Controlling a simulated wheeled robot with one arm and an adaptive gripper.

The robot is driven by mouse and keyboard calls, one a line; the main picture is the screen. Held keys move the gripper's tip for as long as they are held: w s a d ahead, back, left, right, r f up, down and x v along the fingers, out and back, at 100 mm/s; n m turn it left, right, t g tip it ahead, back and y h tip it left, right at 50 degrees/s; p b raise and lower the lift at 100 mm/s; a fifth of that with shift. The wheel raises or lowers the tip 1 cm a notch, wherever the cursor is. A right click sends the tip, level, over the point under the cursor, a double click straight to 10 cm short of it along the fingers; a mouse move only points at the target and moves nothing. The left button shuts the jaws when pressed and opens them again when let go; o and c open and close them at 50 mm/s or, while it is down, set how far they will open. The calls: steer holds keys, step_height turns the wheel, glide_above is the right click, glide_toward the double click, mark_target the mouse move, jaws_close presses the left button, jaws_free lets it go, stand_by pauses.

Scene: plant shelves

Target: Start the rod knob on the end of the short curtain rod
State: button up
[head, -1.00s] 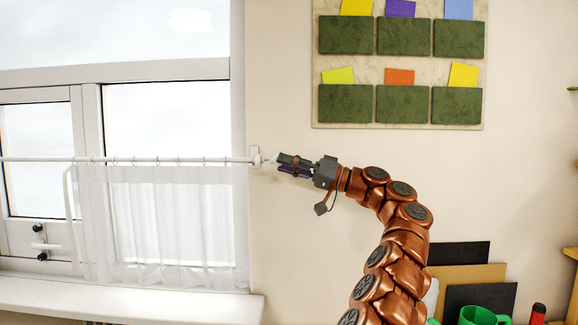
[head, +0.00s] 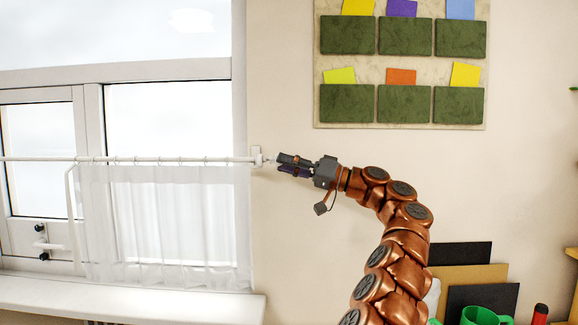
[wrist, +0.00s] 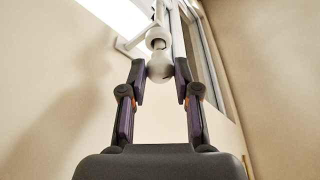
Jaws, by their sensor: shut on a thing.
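The short curtain rod (head: 130,158) is white and runs level across the lower window; its right end sits at a white wall bracket (head: 256,157). My gripper (head: 279,163) is just right of that bracket, pointing left. In the wrist view my gripper (wrist: 160,78) is shut on the round white rod knob (wrist: 160,68), one finger on each side. The curtain rod (wrist: 159,12) runs away beyond the knob, roughly in line with it. A smaller rounded white piece lies between them. I cannot tell whether the knob is touching or on the rod end.
A sheer white curtain (head: 165,225) hangs from the rod. The windowsill (head: 130,300) juts out below. A wall organiser with green pockets (head: 404,105) hangs upper right. Green mugs (head: 485,316) and dark boards stand lower right. Wall around my gripper is clear.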

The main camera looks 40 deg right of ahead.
steer(key=shift+w+a, duration=0.15)
steer(key=shift+a, duration=0.1)
stand_by(0.6)
steer(key=shift+r+m+h, duration=0.15)
steer(key=shift+m+h, duration=0.25)
steer(key=shift+m, duration=0.8)
steer(key=shift+a+m+h+p, duration=0.1)
steer(key=shift+m+h+p, duration=0.4)
steer(key=shift+m+p, duration=0.6)
steer(key=shift+r+m+p, duration=0.2)
steer(key=shift+m+p, duration=0.3)
steer(key=shift+r+m+h+p, duration=0.1)
steer(key=shift+m+h+p, duration=0.4)
steer(key=shift+m+p, duration=0.9)
steer(key=shift+p, duration=0.3)
